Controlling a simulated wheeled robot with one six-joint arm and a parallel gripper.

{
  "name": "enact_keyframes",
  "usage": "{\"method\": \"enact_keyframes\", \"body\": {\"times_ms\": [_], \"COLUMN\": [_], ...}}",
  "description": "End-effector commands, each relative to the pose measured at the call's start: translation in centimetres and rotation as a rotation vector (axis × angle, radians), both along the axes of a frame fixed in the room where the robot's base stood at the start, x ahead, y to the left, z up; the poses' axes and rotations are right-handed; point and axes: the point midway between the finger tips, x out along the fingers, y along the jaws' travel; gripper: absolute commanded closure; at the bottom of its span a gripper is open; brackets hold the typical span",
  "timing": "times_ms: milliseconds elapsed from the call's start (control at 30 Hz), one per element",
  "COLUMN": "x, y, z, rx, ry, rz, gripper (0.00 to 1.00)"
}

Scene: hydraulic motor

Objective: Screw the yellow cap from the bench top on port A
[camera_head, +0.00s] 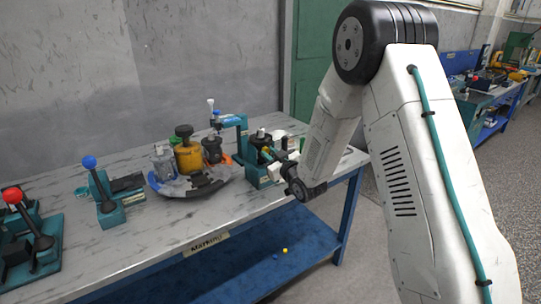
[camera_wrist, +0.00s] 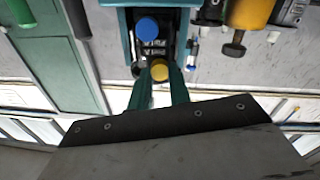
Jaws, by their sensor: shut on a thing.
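In the wrist view, a round yellow cap (camera_wrist: 159,71) sits between the two teal fingertips of my gripper (camera_wrist: 161,76), which is shut on it. Just above it in that view is a dark block with white markings (camera_wrist: 153,46), with a blue cap (camera_wrist: 147,27) on it. The markings are too small to read, and I cannot tell which port is A or whether the yellow cap touches it. In the head view, my gripper (camera_head: 277,168) is at the teal fixture (camera_head: 242,150) near the bench's right end; the held cap is not distinguishable there.
The bench (camera_head: 140,236) also bears a grey tray (camera_head: 222,186) with yellow and dark parts, a blue-knobbed lever (camera_head: 95,180) and a red-knobbed lever (camera_head: 24,215). A small yellow object (camera_head: 285,250) lies on the blue lower shelf (camera_head: 225,275). The bench front is mostly clear.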

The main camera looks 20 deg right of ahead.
Motion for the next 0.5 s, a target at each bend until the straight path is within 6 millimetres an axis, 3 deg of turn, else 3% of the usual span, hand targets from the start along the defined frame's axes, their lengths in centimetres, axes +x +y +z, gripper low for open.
{"method": "enact_keyframes", "body": {"times_ms": [500], "x": [0.10], "y": [0.02], "z": [0.02], "rx": [0.389], "ry": [0.101], "rz": [0.000], "gripper": [1.00]}}
